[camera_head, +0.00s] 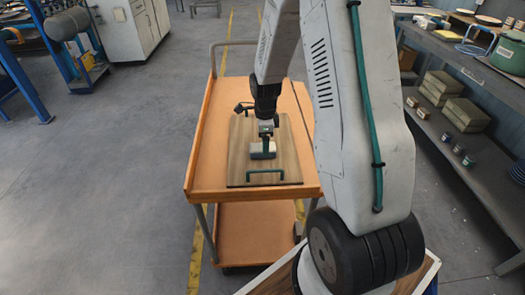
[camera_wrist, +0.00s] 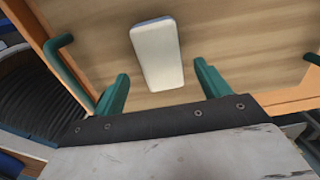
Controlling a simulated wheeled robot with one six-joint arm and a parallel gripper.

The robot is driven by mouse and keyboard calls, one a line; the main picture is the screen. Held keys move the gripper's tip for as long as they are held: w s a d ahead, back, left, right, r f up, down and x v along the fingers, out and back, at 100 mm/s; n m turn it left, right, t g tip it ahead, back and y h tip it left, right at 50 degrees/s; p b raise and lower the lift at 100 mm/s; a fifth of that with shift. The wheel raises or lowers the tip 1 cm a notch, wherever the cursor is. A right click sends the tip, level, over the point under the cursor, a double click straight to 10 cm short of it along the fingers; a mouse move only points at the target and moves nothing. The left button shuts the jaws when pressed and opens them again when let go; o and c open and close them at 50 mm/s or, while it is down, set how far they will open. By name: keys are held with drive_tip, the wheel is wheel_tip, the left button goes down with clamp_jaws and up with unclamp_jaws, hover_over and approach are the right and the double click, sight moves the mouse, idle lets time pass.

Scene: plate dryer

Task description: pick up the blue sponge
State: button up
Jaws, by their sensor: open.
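A pale, rounded block with a bluish edge (camera_wrist: 157,50) lies on a wooden tray (camera_wrist: 100,45) in the wrist view. It looks like the sponge; its upper face is whitish rather than blue. My gripper (camera_wrist: 160,76) is open, with its two green fingers apart on either side of the block's near end. Clear gaps show between the fingers and the block.
The tray has green handles (camera_head: 265,172) and lies on an orange cart (camera_head: 205,150). A grey shelf (camera_head: 455,75) with dishes, boxes and small cups stands at the right. A white cabinet (camera_head: 125,28) stands at the back left. Open floor lies left of the cart.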

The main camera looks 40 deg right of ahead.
wheel_tip(320, 180, down, 4)
drive_tip(key=shift+w+r, duration=0.15)
drive_tip(key=c, duration=1)
drive_tip(key=shift+c, duration=0.3)
drive_tip(key=shift+r, duration=0.15)
